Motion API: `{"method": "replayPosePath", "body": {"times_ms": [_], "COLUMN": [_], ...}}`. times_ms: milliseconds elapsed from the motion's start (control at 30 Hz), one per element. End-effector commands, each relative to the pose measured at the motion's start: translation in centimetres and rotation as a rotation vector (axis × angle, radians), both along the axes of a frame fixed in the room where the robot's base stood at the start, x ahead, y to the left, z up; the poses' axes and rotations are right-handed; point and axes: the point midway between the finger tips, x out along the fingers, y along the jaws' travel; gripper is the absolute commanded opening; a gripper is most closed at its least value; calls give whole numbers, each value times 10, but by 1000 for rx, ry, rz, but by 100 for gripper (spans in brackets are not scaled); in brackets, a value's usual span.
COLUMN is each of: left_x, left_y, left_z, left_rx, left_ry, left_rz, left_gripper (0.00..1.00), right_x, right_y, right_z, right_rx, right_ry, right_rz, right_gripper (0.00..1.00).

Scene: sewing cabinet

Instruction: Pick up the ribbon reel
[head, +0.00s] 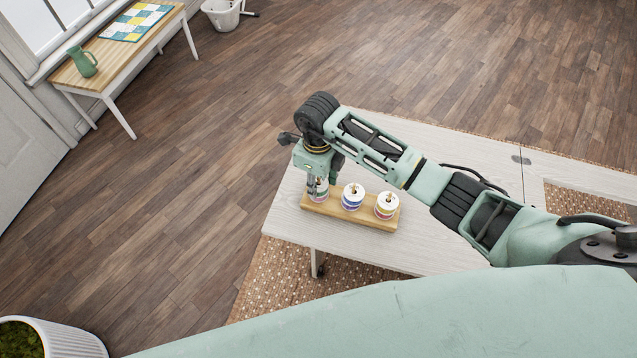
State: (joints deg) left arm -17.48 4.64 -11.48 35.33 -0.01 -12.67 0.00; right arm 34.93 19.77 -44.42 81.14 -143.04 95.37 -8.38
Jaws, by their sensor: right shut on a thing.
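A wooden rack (345,217) on the pale table holds three reels in a row. The left reel (319,190) is white-rimmed with a greenish band and is partly hidden by my gripper. The middle reel (352,197) is white with a blue-purple band. The right reel (386,205) is white with a multicoloured, partly reddish band. Which one is the ribbon reel I cannot tell for sure. My right gripper (320,187) points down and is shut on the left reel, which is still at the rack. My left gripper is not in view.
The pale table (440,165) is clear behind the rack and stands on a brown patterned rug (270,275). A bench (110,62) by the window bears a green jug (82,62) and a patchwork cloth. A planter (55,340) stands at lower left.

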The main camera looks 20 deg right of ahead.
Motion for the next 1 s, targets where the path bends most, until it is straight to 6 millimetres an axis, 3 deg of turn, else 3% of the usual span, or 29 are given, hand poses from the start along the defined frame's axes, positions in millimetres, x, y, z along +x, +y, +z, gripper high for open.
{"method": "replayPosePath", "body": {"times_ms": [167, 600, 1000], "left_x": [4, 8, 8], "left_y": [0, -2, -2], "left_z": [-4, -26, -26], "left_rx": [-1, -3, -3], "left_ry": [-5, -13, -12], "left_rz": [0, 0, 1], "left_gripper": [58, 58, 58], "right_x": [2, 1, 0], "right_y": [0, 0, 0], "right_z": [12, 90, 100], "right_rx": [1, 0, 0], "right_ry": [-5, -3, 0], "right_rz": [1, 1, 0], "right_gripper": [16, 16, 16]}}
